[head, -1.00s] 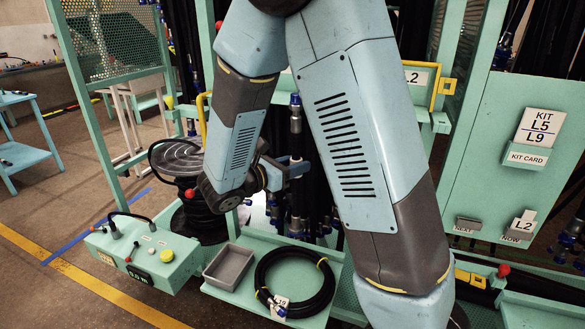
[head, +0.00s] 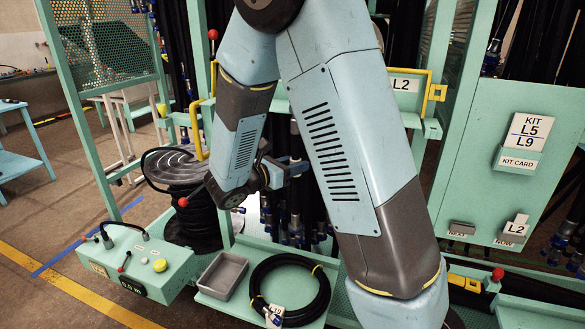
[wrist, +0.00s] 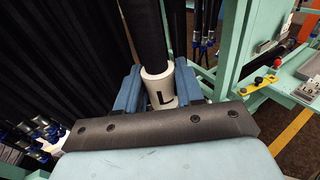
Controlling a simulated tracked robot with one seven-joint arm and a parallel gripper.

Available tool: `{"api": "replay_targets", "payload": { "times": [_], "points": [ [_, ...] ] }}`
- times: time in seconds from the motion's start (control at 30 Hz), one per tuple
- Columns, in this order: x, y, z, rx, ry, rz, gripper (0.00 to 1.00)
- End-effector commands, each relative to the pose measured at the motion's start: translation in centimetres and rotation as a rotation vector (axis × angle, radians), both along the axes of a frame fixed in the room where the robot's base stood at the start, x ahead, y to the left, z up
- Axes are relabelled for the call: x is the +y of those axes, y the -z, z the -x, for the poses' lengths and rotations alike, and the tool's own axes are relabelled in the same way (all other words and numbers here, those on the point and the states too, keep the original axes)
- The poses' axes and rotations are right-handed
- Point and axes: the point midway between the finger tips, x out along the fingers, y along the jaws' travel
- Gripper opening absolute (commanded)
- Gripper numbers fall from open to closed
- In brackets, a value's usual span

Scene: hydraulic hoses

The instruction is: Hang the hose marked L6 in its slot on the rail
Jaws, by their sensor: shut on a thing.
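My gripper (wrist: 158,86) is shut on a black hose (wrist: 148,32) at a white sleeve (wrist: 160,88). The sleeve shows a black "L"; any digit beside it is out of sight. The hose hangs roughly upright between the blue jaws. In the head view my gripper (head: 292,168) is beside dark hanging hoses, partly behind my arm. I cannot tell there which hose is the held one. A plate marked L2 (head: 405,84) is on the green rack's crossbar. The L6 slot cannot be made out, as my arm covers much of the rack.
A coiled black hose (head: 318,305) and a grey bin (head: 222,277) rest on a green shelf below my gripper. A control box (head: 140,265) and a dark reel (head: 190,205) stand at left. A kit card L5/L9 (head: 528,132) is on the right panel. Many hoses (wrist: 60,70) hang close at left in the wrist view.

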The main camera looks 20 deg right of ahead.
Motion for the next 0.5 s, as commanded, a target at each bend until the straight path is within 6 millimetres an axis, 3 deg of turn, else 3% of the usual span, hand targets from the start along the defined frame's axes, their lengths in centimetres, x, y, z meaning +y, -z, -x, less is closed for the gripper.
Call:
{"api": "replay_targets", "payload": {
  "times": [0.5],
  "points": [
    [-1.4,0.0,-2.0,0.001,0.0,0.0,0.0]
  ]
}}
